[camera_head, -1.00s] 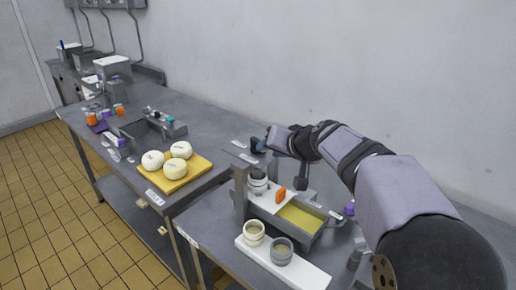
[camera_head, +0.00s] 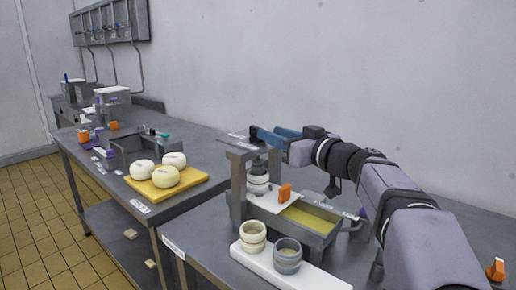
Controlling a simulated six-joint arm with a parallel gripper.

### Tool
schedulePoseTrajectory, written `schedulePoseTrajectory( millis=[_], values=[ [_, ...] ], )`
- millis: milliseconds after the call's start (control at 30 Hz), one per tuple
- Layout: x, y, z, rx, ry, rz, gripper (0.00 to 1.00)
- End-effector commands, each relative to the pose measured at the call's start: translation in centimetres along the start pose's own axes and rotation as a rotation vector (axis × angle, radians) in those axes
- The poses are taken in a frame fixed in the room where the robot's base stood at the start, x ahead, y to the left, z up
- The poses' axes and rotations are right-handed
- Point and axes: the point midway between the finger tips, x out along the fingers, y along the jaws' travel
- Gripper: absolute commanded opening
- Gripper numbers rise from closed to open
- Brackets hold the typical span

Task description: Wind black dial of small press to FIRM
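The small press (camera_head: 238,190) is a grey frame at the front end of the right-hand table, with a pale mould between its posts. My gripper (camera_head: 258,136) reaches in from the right, level with the top of the press. A dark shape at its fingertips may be the black dial or the fingertips themselves; I cannot tell which. The dial's marks and the FIRM label cannot be read. The gap between the fingers is not clear, and I cannot tell whether they touch the dial.
An orange handle (camera_head: 285,193) stands by a tray of yellow liquid (camera_head: 318,217) beside the press. Two cups (camera_head: 252,236) (camera_head: 287,256) stand on a white board (camera_head: 312,280) in front. Round cheeses (camera_head: 166,176) lie on a yellow board (camera_head: 190,186) on the left table.

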Motion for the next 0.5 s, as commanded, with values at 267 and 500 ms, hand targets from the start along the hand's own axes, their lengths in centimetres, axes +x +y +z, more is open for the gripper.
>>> schedulePoseTrajectory(
  millis=[267,500],
  values=[
    [-0.2,0.0,0.1,-0.038,0.030,-0.009,0.31],
    [1.2,0.0,0.0,-0.035,0.027,-0.010,0.31]
  ],
)
